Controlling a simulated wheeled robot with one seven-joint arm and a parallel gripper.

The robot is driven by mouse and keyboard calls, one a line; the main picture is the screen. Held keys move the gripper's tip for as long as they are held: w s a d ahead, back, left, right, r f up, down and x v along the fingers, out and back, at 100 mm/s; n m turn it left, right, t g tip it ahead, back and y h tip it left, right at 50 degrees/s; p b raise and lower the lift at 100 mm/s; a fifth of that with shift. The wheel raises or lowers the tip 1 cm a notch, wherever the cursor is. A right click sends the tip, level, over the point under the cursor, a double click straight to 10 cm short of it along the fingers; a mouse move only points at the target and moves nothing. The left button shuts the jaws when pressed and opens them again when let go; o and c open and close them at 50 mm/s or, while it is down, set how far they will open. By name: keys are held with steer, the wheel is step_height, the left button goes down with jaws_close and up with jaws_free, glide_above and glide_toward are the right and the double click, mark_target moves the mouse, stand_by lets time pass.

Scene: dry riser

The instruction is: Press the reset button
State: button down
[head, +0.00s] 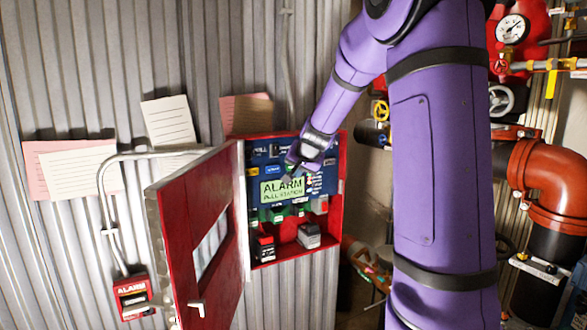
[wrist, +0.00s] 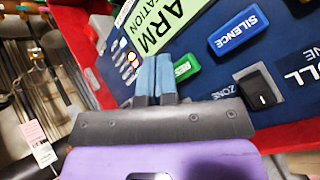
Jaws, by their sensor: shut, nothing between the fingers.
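The alarm panel (head: 284,215) is a blue face with a green screen inside an open red cabinet. In the wrist view a small green button (wrist: 187,68) sits on the panel just right of my fingertips; its lettering is too small to read surely, so I cannot tell if it is the reset button. Contact cannot be told. In the head view my gripper (head: 296,168) is in front of the panel's upper part and hides some of it.
A blue SILENCE button (wrist: 239,32) and a black rocker switch (wrist: 260,92) are close by on the panel. The red cabinet door (head: 197,240) stands open at the left. Red pipework (head: 545,185) is at the right, and a small red alarm box (head: 133,297) is on the wall.

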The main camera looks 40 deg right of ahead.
steer(key=shift+w, duration=0.2)
stand_by(0.6)
steer(key=shift+w, duration=0.25)
steer(key=shift+w+d, duration=0.15)
steer(key=shift+w, duration=0.35)
stand_by(0.9)
steer(key=shift+s, duration=0.95)
steer(key=shift+s+a, duration=0.2)
steer(key=shift+s, duration=0.6)
steer(key=shift+s+a, duration=0.25)
steer(key=shift+s, duration=0.6)
steer(key=shift+s+a, duration=0.2)
steer(key=shift+s, duration=0.6)
